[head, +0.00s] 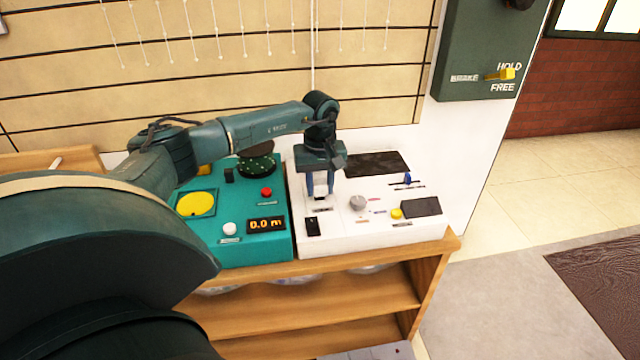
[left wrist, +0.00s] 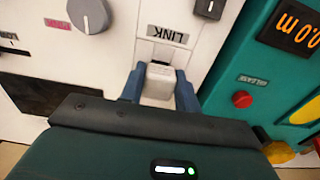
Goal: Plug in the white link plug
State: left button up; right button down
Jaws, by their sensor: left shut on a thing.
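The white link plug (left wrist: 160,80) sits between the blue fingers of my left gripper (left wrist: 160,88) in the left wrist view. The gripper is shut on it, just beside the LINK label (left wrist: 168,35) on the white panel (head: 330,238). A small grey socket area shows between plug and label; I cannot tell whether the plug is in it. In the head view my left gripper (head: 320,190) points down at the white panel, and the plug is small between its fingertips. My right gripper is not in view.
A teal console (head: 270,252) with a red button, yellow dial and display adjoins the white panel on the left. A black rocker switch (head: 312,227) and grey knob (head: 357,203) are close to the gripper. Both units stand on a wooden shelf (head: 350,262).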

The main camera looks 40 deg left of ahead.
pick_arm(q)
jog(key=shift+f, duration=0.5)
dwell(0.4)
jog(key=o, duration=1.5)
jog(key=shift+c, duration=0.2)
jog(key=shift+r, duration=0.1)
jog(key=shift+r+p, duration=2.7)
jog(key=shift+r, duration=1.05)
jog(key=shift+c, duration=0.6)
grip_shut()
